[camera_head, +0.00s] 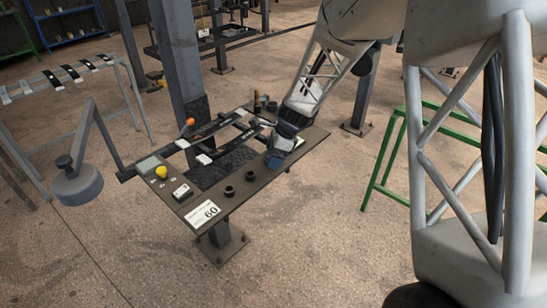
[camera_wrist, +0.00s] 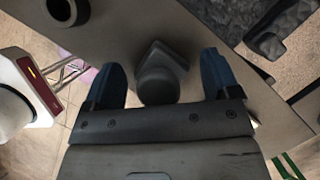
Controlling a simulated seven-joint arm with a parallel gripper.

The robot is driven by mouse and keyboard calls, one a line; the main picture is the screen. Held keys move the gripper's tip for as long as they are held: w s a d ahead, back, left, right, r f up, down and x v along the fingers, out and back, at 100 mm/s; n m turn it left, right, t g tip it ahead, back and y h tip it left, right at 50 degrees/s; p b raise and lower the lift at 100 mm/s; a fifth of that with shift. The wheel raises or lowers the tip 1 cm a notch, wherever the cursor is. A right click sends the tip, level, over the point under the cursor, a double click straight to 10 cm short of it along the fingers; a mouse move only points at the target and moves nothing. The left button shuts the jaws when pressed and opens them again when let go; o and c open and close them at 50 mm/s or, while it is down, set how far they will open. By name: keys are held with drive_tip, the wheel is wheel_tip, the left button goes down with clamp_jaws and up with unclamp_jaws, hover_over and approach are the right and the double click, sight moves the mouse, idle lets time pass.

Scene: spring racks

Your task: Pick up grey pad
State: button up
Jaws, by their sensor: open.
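A grey piece with a square base and a round top, seemingly the grey pad (camera_wrist: 163,75), sits on the dark work table (camera_head: 245,190). In the wrist view it lies between the two blue fingers of my gripper (camera_wrist: 161,80), with a gap on each side. In the head view my gripper (camera_head: 277,158) is low over the table's right end and hides the pad there. My gripper is open, with nothing held between its fingers.
Two black round cups (camera_head: 240,183) stand left of my gripper; one cup shows in the wrist view (camera_wrist: 67,8). Dark upright pegs (camera_head: 257,101) stand behind. A yellow knob (camera_head: 161,172) and a white 60 label (camera_head: 203,213) are at the table's left. A grey post (camera_head: 178,65) rises behind.

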drive_tip(key=c, duration=0.8)
drive_tip(key=shift+o, duration=0.2)
drive_tip(key=shift+r, duration=0.15)
drive_tip(key=shift+r, duration=0.55)
drive_tip(key=shift+s+d+r, duration=0.1)
drive_tip(key=shift+s+r, duration=0.1)
drive_tip(key=shift+r, duration=0.4)
drive_tip(key=shift+s+r, duration=0.15)
drive_tip(key=shift+r, duration=0.4)
drive_tip(key=s+d+r, duration=0.1)
drive_tip(key=s+d, duration=0.2)
drive_tip(key=s, duration=1.2)
drive_tip(key=shift+r, duration=0.15)
